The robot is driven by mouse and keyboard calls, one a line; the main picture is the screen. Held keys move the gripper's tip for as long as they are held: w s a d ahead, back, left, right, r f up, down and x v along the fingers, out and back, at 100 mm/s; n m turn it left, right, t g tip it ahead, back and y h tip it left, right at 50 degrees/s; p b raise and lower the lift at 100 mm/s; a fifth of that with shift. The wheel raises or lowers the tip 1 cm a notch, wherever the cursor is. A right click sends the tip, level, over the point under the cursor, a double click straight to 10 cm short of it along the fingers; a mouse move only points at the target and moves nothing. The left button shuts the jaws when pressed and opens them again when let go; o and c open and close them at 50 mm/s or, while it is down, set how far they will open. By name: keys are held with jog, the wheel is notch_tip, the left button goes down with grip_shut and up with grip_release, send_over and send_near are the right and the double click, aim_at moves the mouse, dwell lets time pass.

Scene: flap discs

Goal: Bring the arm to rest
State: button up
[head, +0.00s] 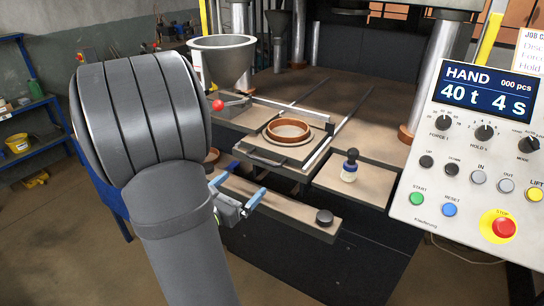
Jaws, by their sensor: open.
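My arm (178,225) fills the left foreground of the head view as a large grey link and joint. My gripper (250,177) shows just right of it, with two blue fingers apart and nothing seen between them. It appears in front of the press's brown front ledge, and its height above the ledge is hard to tell. Part of the gripper body is hidden behind my arm.
A brown ring (288,131) sits on a plate on the press table. A grey funnel (222,60), a red-knobbed lever (218,105), a dark-handled brush or stamp (350,166) and a black knob (324,217) are nearby. A control panel (470,200) stands at right, blue shelves (30,105) at left.

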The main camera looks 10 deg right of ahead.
jog(key=x, duration=0.6)
dwell(0.7)
jog(key=v, duration=1)
dwell(0.4)
jog(key=x, duration=0.7)
dwell(0.6)
jog(key=shift+d, duration=0.1)
